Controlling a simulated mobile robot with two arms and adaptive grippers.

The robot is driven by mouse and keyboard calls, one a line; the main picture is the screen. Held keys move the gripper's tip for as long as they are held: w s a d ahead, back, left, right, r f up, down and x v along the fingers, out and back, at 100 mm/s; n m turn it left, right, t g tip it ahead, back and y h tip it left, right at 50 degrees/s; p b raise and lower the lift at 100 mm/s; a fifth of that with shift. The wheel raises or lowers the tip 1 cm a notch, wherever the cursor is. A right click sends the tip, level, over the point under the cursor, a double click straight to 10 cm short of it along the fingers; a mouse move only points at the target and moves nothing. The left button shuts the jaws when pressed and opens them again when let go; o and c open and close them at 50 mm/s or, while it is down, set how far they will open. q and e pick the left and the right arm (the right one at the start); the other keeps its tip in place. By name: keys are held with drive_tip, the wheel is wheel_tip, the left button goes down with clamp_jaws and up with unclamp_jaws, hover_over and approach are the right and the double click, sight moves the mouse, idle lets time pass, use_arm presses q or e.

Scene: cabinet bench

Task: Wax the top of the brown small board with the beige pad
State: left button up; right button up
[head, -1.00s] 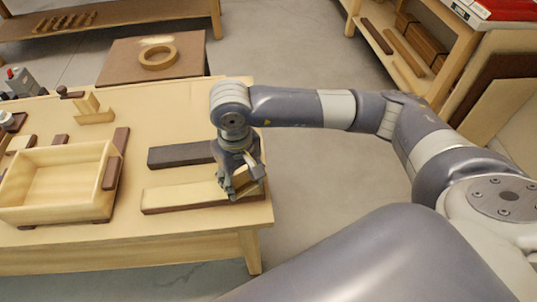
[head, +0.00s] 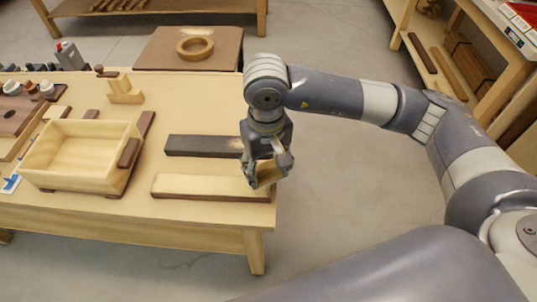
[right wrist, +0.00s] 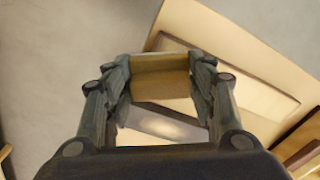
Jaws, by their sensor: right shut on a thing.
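My right gripper (head: 267,176) is shut on the beige pad (head: 268,173), a small block that also shows between the fingers in the right wrist view (right wrist: 160,78). It is over the right end of the front board (head: 200,186), which has a pale top and brown sides. The dark brown board (head: 200,146) lies behind it, with a pale patch near its right end, partly behind the gripper. A pale glossy patch shows below the pad in the wrist view. I cannot tell whether the pad touches a surface. My left gripper is not in view.
A wooden box (head: 80,152) with brown handles stands left of the boards. A beige stepped block (head: 125,90) is behind it. The bench's right edge is close to the gripper.

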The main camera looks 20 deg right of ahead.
drive_tip(key=shift+d+r+p, duration=0.1)
drive_tip(key=shift+r+p, duration=0.35)
drive_tip(key=shift+r, duration=1.15)
